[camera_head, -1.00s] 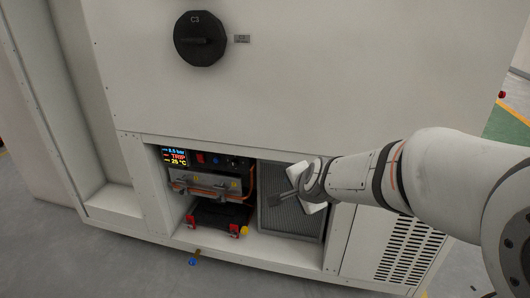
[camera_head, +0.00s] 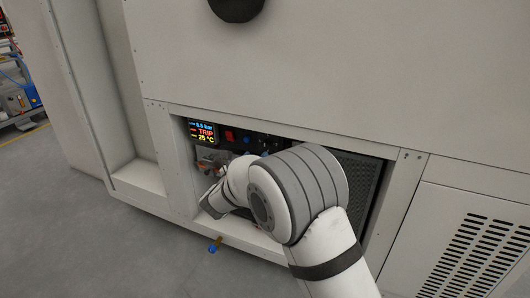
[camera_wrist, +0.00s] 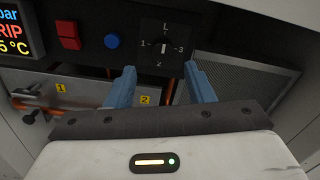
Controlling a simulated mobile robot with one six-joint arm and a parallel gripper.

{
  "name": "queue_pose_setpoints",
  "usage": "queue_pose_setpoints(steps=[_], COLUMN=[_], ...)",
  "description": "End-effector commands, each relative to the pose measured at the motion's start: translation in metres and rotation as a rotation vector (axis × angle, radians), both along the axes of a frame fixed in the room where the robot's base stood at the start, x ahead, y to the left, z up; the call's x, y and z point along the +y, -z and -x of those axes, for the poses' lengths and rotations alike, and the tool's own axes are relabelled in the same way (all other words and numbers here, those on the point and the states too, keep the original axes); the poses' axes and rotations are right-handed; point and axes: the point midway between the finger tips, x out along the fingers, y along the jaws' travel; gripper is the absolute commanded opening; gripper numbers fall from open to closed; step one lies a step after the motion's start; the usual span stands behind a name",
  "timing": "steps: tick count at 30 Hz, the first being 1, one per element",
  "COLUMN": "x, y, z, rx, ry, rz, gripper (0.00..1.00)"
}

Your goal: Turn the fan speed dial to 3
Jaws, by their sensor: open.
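The fan speed dial (camera_wrist: 164,46) is a small black knob on the dark panel in the wrist view. Marks 1, 2 and 3 stand at its left, bottom and right, with another mark at the top. Its bar looks upright; I cannot tell which end is the pointer. My gripper (camera_wrist: 161,77) is open, its two blue fingers apart and empty, below and to either side of the dial in the picture. No contact with the dial shows. In the head view my arm covers the bay and hides most of the gripper.
A red switch (camera_wrist: 68,36) and a blue button (camera_wrist: 112,41) sit left of the dial. The display (camera_head: 202,132) reads TRIP and 25 °C. Below are a metal drawer front (camera_wrist: 75,91) and an orange cable. A grey filter grille (camera_wrist: 245,80) stands at the right. The bay's walls are close.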

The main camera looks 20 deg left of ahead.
Motion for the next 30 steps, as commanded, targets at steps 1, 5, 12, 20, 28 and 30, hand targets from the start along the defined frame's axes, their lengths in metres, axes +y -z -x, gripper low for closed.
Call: queue_pose_setpoints(steps=[1,5,12,20,28,30], x=[-0.003,-0.007,-0.01,-0.011,-0.011,-0.011], y=[0.002,0.002,0.001,0.0,0.0,0.0], z=[-0.011,-0.034,-0.056,-0.058,-0.058,-0.058], rx=[-0.002,-0.001,0.001,0.001,0.001,0.001], ry=[0.006,0.008,0.009,0.009,0.01,0.01], rz=[-0.002,0.001,0.002,0.003,0.003,0.003], gripper=[0.48,0.48,0.48,0.48,0.27,0.21])
